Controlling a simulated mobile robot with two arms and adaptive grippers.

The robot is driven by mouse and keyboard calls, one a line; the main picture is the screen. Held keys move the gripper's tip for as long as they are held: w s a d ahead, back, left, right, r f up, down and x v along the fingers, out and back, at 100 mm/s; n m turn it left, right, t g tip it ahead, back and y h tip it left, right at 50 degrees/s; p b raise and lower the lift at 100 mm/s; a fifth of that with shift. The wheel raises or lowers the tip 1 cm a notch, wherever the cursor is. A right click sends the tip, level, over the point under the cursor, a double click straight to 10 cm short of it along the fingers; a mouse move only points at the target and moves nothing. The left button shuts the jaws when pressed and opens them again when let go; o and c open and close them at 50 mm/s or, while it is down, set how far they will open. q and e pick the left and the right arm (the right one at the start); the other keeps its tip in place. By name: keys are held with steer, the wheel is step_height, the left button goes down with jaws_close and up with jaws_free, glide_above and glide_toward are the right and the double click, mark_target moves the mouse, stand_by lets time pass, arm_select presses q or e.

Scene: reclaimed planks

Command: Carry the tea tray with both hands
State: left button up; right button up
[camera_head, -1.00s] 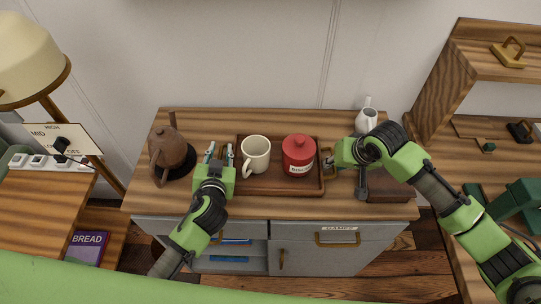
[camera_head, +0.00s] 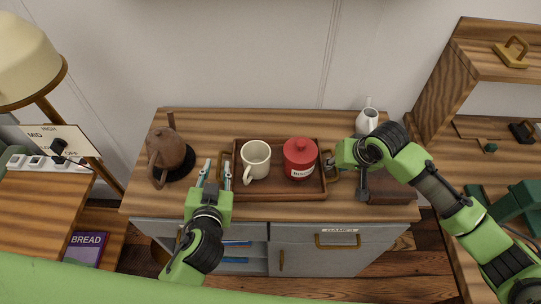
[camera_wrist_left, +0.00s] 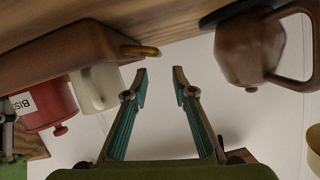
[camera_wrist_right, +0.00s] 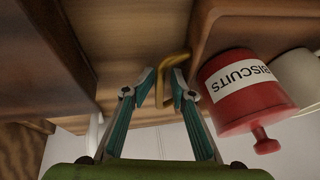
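The brown wooden tea tray (camera_head: 277,195) lies on the counter, with a cream mug (camera_head: 256,155) and a red biscuits jar (camera_head: 300,157) on it. It has a brass handle at each end. My left gripper (camera_head: 215,168) is open and empty, just left of the tray. The tray's left handle (camera_wrist_left: 140,51) shows near its fingertips in the left wrist view, not between them. My right gripper (camera_wrist_right: 162,78) is at the tray's right handle (camera_wrist_right: 161,80). Its fingers are apart, with the brass handle between the tips; firm contact is hard to tell.
A brown teapot (camera_head: 165,150) stands on a dark round mat left of my left gripper. A white jug (camera_head: 366,120) stands behind my right gripper. A brown box (camera_head: 390,190) sits at the counter's right front. The counter behind the tray (camera_head: 270,122) is clear.

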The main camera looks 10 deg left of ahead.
arm_select(q)
steer(key=shift+a+r, duration=0.1)
arm_select(e)
steer(key=v, duration=0.7)
steer(key=shift+r, duration=0.35)
steer(key=shift+d, duration=0.2)
